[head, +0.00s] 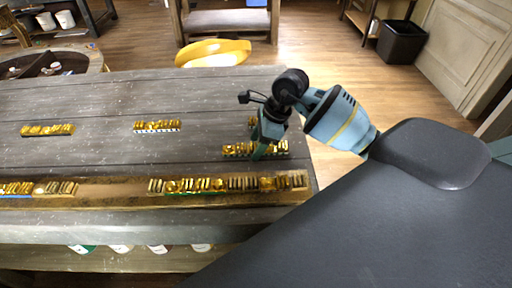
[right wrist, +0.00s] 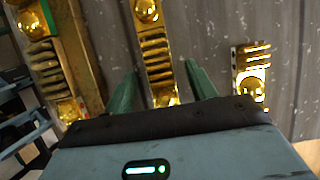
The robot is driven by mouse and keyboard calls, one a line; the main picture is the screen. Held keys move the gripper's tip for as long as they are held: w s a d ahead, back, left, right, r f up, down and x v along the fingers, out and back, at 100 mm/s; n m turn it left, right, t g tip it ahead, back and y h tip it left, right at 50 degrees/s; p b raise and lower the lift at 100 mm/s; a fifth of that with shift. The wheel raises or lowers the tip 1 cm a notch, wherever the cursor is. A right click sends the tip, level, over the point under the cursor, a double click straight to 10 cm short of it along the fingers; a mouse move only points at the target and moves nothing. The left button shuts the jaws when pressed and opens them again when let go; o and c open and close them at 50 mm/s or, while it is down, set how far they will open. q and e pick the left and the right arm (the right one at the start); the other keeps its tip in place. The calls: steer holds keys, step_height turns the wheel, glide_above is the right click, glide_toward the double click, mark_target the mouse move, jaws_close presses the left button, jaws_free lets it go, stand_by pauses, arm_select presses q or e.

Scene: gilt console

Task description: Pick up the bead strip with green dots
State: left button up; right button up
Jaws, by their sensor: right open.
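My right gripper (head: 262,146) is open above the table's right part, fingers pointing down. In the right wrist view its two green fingers (right wrist: 160,84) stand either side of a gold bead strip (right wrist: 155,55). That strip (head: 235,150) lies crosswise under the gripper in the head view, with pale marks along its edge; I cannot tell their colour surely. Part of it is hidden by the gripper. Green shows on a strip (head: 185,186) in the wooden rail at the table's front, and at the left of the right wrist view (right wrist: 24,18). My left gripper is not in view.
A strip with white marks (head: 157,127) and another strip (head: 47,130) lie farther left. A further strip (right wrist: 250,75) lies right of the fingers in the right wrist view. The wooden rail (head: 115,190) runs along the front. The grey table (head: 100,95) is bare behind.

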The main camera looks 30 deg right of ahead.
steer(key=shift+f, duration=0.15)
steer(key=c, duration=1.1)
step_height(320, 180, up, 10)
steer(key=shift+r, duration=0.1)
